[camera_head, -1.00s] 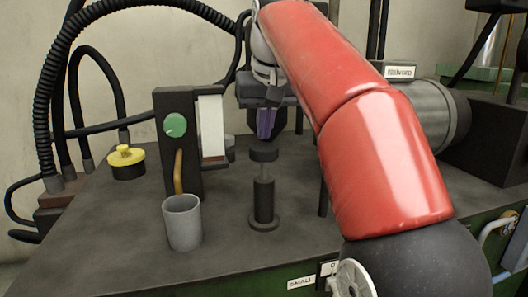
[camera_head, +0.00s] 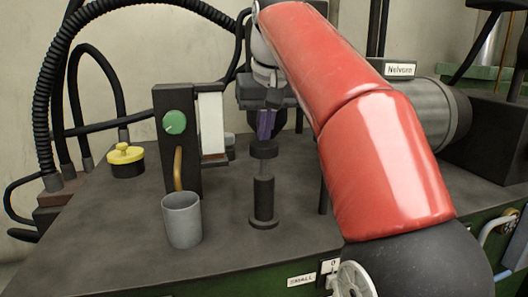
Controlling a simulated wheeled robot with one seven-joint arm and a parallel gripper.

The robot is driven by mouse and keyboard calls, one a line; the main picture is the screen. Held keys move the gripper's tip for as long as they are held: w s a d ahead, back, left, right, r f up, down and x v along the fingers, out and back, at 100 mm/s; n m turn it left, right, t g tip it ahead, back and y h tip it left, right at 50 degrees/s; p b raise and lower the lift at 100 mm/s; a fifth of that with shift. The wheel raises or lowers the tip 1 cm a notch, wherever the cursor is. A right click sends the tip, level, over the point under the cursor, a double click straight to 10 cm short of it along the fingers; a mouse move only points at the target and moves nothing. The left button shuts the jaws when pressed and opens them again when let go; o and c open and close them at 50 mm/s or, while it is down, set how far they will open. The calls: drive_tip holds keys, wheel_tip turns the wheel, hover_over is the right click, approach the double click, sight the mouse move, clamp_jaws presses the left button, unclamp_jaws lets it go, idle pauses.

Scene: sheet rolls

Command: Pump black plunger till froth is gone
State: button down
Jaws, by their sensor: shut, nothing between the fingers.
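The black plunger has a round dark knob (camera_head: 264,150) on a thin rod above a black cylinder body (camera_head: 263,198), upright on the dark bench top. The rod shows between knob and body, so the knob is raised. My gripper (camera_head: 266,136) points down just above the knob, its purple fingers shut and empty. I cannot tell whether the fingertips touch the knob. A white upright panel (camera_head: 212,122) is on the dark post behind left. I cannot make out any froth.
A grey cup (camera_head: 182,222) stands front left of the plunger. A dark post with a green knob (camera_head: 175,123) and a brass tube (camera_head: 179,170) is behind it. A yellow-topped pot (camera_head: 126,160) is farther left. A grey cylinder (camera_head: 425,115) lies behind my red arm.

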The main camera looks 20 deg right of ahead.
sight(265, 144)
drive_tip(key=shift+f+b, duration=1.55)
drive_tip(key=shift+f, duration=0.7)
drive_tip(key=shift+r, duration=0.15)
wheel_tip(265, 144, up, 5)
drive_tip(key=p, duration=0.6)
drive_tip(key=shift+r, duration=0.15)
